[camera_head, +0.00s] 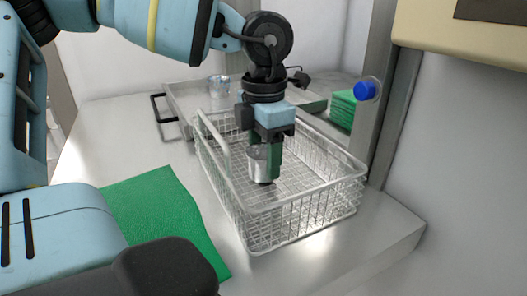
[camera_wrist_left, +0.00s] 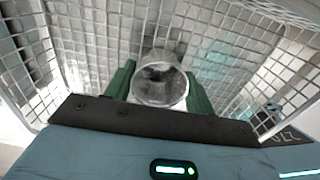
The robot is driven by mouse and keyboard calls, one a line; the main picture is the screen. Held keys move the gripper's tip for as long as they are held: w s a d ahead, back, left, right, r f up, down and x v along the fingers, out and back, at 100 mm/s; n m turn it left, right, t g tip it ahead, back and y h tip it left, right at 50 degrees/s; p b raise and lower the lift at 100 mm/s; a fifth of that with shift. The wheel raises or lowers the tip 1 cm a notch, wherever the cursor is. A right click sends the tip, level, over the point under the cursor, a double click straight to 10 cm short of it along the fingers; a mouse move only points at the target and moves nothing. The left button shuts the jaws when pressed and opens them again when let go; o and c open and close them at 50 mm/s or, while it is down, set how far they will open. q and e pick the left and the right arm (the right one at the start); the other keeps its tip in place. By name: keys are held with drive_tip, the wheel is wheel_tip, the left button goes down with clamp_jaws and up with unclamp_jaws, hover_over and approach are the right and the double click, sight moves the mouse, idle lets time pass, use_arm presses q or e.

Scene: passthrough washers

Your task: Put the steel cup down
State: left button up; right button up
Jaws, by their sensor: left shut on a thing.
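A steel cup (camera_head: 257,164) is held in my left gripper (camera_head: 266,168), inside the wire basket (camera_head: 300,215) on the steel counter. The left gripper points down, its green fingers shut on the cup. In the left wrist view, the cup (camera_wrist_left: 160,82) sits between the two green fingers (camera_wrist_left: 160,88), its open rim facing the camera, with the basket mesh around it. The cup is close to the basket floor; I cannot tell whether it touches. A second steel cup (camera_head: 218,86) stands on the tray behind. My right gripper is not in view.
A steel tray (camera_head: 180,92) with a black handle lies behind the basket. A green cloth (camera_head: 160,205) lies to the left on the counter. The basket's front part is empty.

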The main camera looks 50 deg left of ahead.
use_arm(q)
drive_tip(key=shift+f, duration=0.15)
drive_tip(key=o, duration=1)
wheel_tip(320, 180, up, 12)
drive_tip(key=shift+r, duration=0.25)
